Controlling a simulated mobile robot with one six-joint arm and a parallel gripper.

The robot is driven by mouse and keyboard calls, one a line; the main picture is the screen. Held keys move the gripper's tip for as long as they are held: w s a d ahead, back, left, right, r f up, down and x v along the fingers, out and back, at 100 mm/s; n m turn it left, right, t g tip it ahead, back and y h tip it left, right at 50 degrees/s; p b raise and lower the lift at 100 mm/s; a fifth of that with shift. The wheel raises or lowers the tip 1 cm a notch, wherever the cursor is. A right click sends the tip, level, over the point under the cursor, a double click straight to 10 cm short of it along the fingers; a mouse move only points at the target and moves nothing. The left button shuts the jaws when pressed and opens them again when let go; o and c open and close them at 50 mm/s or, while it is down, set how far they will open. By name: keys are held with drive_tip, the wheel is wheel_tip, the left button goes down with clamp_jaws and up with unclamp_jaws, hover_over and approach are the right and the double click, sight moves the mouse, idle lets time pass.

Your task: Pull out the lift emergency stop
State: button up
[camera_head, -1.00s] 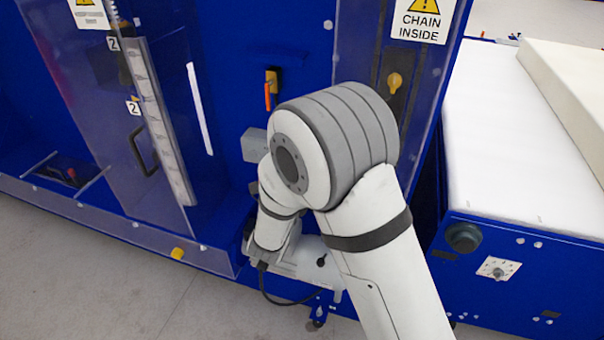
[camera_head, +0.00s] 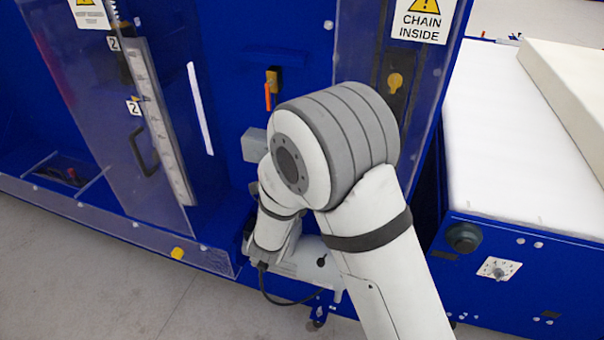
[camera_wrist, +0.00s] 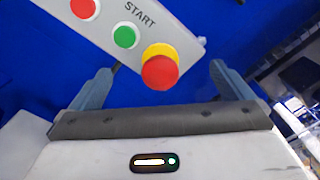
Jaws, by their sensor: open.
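The emergency stop is a red mushroom button (camera_wrist: 160,72) on a yellow collar (camera_wrist: 161,51), at the lower right end of a grey control box (camera_wrist: 190,40) in the wrist view. My gripper (camera_wrist: 160,78) is open, with one finger on each side of the red button in the picture. I cannot tell whether the fingers are level with the button or short of it. No contact shows. In the head view my arm hides the gripper's fingers and the button. Part of a grey box (camera_head: 254,145) shows beside the arm.
A green button (camera_wrist: 125,36) marked START and another red button (camera_wrist: 84,8) sit on the same box. In the head view a blue machine with a clear guard (camera_head: 110,160) stands left. A white-topped table (camera_head: 500,150) with a foam block (camera_head: 570,90) stands right.

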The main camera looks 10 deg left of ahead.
drive_tip(key=s, duration=0.7)
drive_tip(key=shift+a, duration=0.25)
idle(0.5)
